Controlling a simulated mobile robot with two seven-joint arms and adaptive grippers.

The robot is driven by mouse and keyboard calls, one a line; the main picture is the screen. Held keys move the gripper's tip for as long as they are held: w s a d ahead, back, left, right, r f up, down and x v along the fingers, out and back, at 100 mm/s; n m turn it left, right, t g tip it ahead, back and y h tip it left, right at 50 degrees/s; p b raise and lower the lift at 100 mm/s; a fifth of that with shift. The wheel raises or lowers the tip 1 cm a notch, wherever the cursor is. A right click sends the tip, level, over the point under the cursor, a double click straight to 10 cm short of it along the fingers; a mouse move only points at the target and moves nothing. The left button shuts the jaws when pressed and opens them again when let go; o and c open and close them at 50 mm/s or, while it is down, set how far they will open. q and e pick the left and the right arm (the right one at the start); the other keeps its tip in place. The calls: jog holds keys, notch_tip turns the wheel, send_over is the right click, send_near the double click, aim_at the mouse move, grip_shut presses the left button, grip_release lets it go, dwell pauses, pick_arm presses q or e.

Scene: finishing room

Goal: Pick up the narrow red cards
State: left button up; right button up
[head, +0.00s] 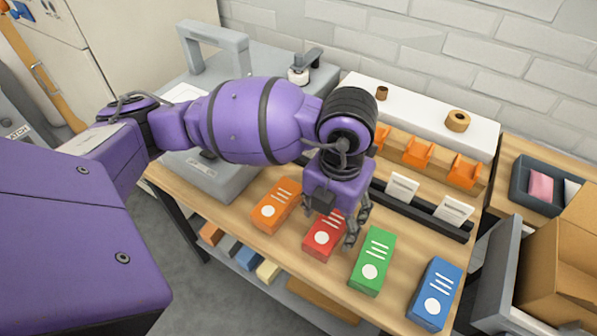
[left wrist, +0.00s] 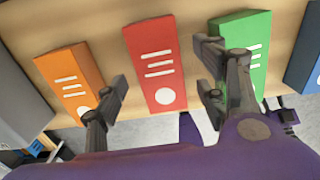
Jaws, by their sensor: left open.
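The narrow red cards form a red block (head: 324,240) with white lines and a white dot, lying on the wooden table between the orange and green blocks. My left gripper (head: 335,222) is above it and hides part of it in the head view. In the left wrist view the red block (left wrist: 157,68) shows between the two open fingers of my left gripper (left wrist: 160,95). The fingers do not appear to hold anything. Whether they touch the red block cannot be told.
An orange block (head: 276,205) lies left of the red one; green (head: 372,262) and blue (head: 435,293) blocks lie to its right. A black rack (head: 425,212) with white cards stands behind. A cardboard box (head: 560,262) is at the right.

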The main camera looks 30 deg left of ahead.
pick_arm(q)
jog(key=shift+f, duration=1.45)
pick_arm(e)
jog(key=shift+w+a+r, duration=0.1)
jog(key=shift+w+r, duration=0.2)
jog(key=shift+w, duration=0.25)
jog(key=shift+w+r, duration=0.25)
jog(key=shift+w, duration=0.25)
pick_arm(q)
jog(key=shift+c, duration=0.5)
jog(key=c, duration=1.3)
pick_arm(e)
jog(key=shift+s+f, duration=0.2)
jog(key=shift+s, duration=0.25)
pick_arm(q)
jog(key=shift+r, duration=0.15)
